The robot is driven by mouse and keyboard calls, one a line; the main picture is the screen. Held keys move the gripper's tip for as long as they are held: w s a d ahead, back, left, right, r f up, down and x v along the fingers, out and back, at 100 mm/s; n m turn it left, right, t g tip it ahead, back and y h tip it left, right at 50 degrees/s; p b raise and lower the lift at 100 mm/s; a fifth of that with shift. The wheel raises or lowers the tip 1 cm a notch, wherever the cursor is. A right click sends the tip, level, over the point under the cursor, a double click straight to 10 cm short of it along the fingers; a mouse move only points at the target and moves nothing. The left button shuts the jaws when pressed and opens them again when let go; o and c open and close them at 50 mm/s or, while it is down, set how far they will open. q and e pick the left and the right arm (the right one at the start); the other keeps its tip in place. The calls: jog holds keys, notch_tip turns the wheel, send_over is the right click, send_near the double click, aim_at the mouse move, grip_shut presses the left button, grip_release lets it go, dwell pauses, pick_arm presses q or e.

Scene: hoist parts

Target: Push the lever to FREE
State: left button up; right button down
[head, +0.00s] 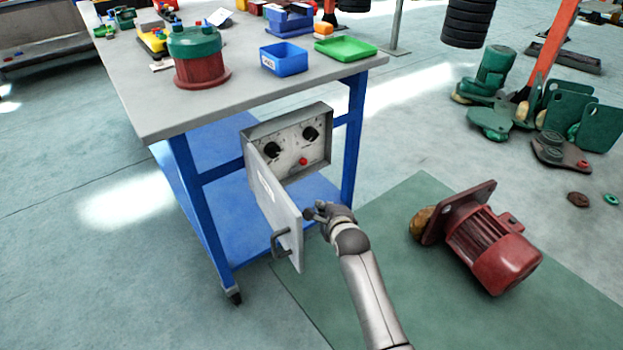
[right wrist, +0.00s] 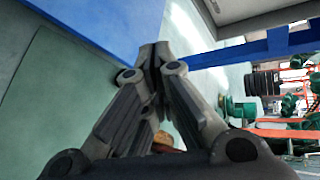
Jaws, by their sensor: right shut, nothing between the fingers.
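A grey control box (head: 287,131) is mounted on the side of the blue-legged workbench, with its door (head: 275,207) hanging open toward me. Its panel carries two black rotary knobs, one at left (head: 272,150) and one at upper right (head: 310,133), and a red button (head: 303,161). I cannot tell which part is the lever, and no FREE marking is readable. The door has a dark handle (head: 279,242). My right gripper (head: 314,210) is just right of the door, below the panel. Its fingers (right wrist: 153,58) are shut and empty. My left gripper is out of view.
The workbench top (head: 165,112) holds a red and green motor part (head: 198,60), a blue bin (head: 284,60) and a green tray (head: 346,48). A red motor (head: 487,243) lies on the green mat (head: 400,290) at right. A blue lower shelf (head: 240,222) lies behind the door.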

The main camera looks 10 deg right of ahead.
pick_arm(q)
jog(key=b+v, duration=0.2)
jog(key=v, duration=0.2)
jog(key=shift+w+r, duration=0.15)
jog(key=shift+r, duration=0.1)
pick_arm(e)
jog(key=w+r+m+t, duration=0.1)
jog(key=w+r+m, duration=0.2)
jog(key=r, duration=0.3)
jog(key=shift+d+r+m+t, duration=0.2)
jog(key=shift+d+m+t, duration=0.1)
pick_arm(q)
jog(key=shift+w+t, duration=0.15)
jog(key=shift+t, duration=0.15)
pick_arm(e)
jog(key=shift+w, duration=0.1)
